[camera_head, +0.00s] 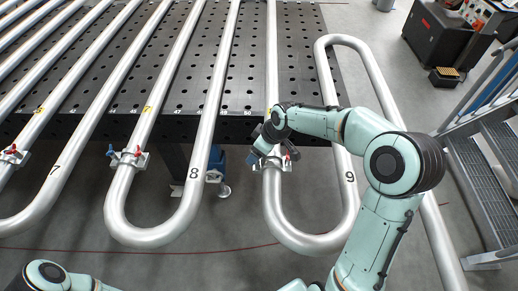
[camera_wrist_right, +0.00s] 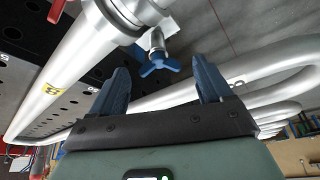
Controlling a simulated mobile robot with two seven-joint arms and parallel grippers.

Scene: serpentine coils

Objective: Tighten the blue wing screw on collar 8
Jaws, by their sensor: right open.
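In the wrist view, a blue wing screw (camera_wrist_right: 158,64) with spread wings sits on a short metal stem below a silver collar (camera_wrist_right: 128,14) on a pipe. My right gripper (camera_wrist_right: 159,72) is open, with one dark blue finger on each side of the screw and gaps between. In the head view, my right gripper (camera_head: 262,150) is at the collar (camera_head: 282,163) on the left leg of the bend marked 9. The gripper hides the blue screw there. A yellow tag beside that collar is too small to read. My left gripper is out of view.
Another collar (camera_head: 129,158) with red and blue screws sits on the bend marked 8. A perforated dark table (camera_head: 245,75) lies behind; stairs (camera_head: 490,165) stand at right.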

